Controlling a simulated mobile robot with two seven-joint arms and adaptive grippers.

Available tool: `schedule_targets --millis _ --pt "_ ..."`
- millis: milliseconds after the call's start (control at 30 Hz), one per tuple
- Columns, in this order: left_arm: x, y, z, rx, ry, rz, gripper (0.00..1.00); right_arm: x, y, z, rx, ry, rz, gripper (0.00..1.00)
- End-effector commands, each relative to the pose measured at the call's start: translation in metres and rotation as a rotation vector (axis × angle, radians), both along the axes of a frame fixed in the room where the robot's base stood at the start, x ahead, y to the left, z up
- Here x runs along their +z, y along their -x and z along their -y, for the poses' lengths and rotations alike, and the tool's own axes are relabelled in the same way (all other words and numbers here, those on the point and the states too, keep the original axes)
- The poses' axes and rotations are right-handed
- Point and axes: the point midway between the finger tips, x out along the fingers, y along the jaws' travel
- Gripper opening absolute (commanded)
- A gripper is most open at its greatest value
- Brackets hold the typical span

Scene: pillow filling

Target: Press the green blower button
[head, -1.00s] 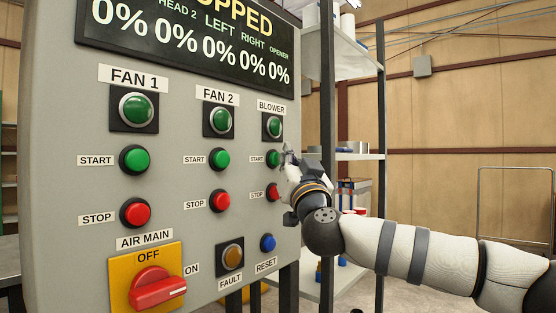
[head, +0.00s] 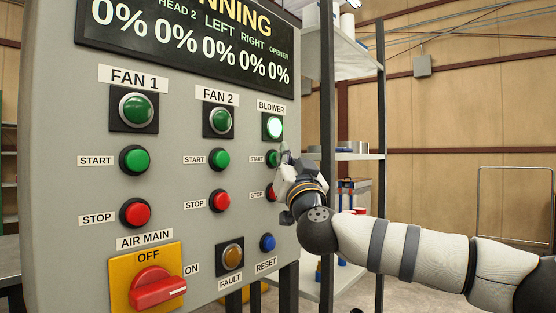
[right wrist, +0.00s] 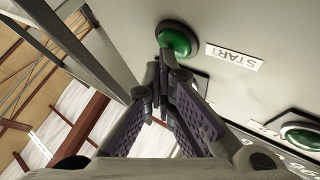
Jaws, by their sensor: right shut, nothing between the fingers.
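The green blower start button (head: 272,158) sits under the blower lamp (head: 273,127) on the grey panel. The lamp glows bright whitish green. My right gripper (head: 285,153) is shut and empty, its fingertips at the button's right edge in the head view. In the right wrist view, the green button (right wrist: 174,41) shows just beyond my shut fingertips (right wrist: 163,58). I cannot tell if they touch it. The display (head: 195,40) ends in "NNING" at its top. My left gripper is not in view.
The red blower stop button (head: 271,193) is close below, partly behind my right gripper. Fan start and stop buttons and a red air main switch (head: 157,287) fill the panel's left. A metal shelf (head: 355,157) stands behind my right arm.

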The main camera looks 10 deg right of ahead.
Motion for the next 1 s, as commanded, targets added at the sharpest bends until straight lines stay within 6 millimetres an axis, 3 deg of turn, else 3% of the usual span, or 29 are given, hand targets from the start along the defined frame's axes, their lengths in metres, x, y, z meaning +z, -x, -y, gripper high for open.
schedule_targets --millis 733,1000 --pt "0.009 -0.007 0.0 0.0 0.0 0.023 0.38 0.0 0.016 0.012 0.001 0.0 0.0 0.0" --pt "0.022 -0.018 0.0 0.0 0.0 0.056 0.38 0.005 0.038 0.029 0.0 0.0 0.005 0.0"
